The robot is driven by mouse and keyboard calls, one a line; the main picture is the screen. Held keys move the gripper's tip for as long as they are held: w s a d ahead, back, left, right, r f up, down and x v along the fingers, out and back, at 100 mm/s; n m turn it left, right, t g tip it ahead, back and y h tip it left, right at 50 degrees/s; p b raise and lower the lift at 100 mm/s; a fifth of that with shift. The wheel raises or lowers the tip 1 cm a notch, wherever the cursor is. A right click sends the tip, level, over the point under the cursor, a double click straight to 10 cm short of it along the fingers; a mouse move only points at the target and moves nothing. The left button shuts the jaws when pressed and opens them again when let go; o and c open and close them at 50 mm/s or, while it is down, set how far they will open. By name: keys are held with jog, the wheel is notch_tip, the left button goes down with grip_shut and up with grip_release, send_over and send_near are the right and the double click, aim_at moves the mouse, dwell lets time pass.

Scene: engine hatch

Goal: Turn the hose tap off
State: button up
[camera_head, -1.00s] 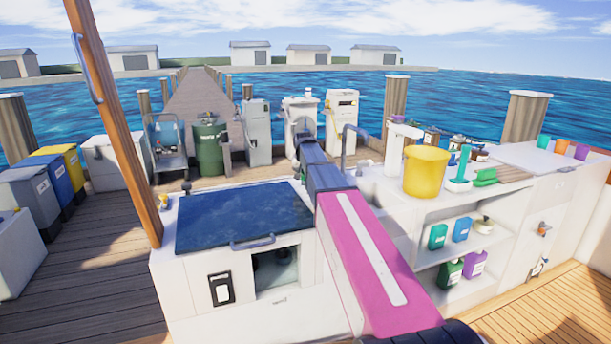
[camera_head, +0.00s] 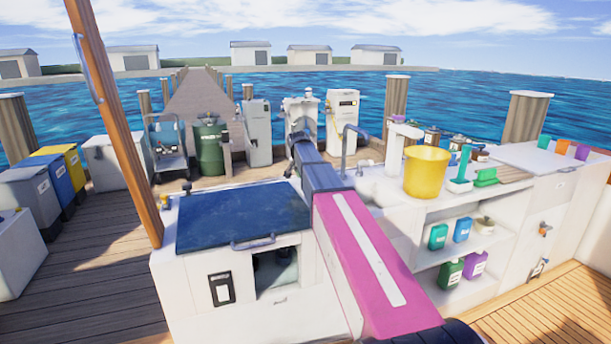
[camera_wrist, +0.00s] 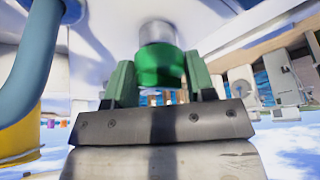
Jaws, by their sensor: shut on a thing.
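In the wrist view a round green knob (camera_wrist: 160,66) on a short silver-grey stem (camera_wrist: 157,33) sits between the two green fingers of my gripper (camera_wrist: 160,85). It looks like the hose tap's handle. The fingers stand on either side of it and are shut on it. Its turned position cannot be read. In the head view my arm reaches forward over the counter beside the hatch, and it hides the gripper and the knob.
A curved grey pipe (camera_head: 346,150) stands close to the right of my arm and fills the left of the wrist view (camera_wrist: 35,55). A yellow bucket (camera_head: 425,172) stands on the counter farther right. A blue hatch lid (camera_head: 243,213) lies left of my arm.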

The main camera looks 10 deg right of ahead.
jog(key=o, duration=0.9)
jog(key=v, duration=1)
jog(key=shift+s+a+r, duration=0.1)
jog(key=shift+r, duration=0.25)
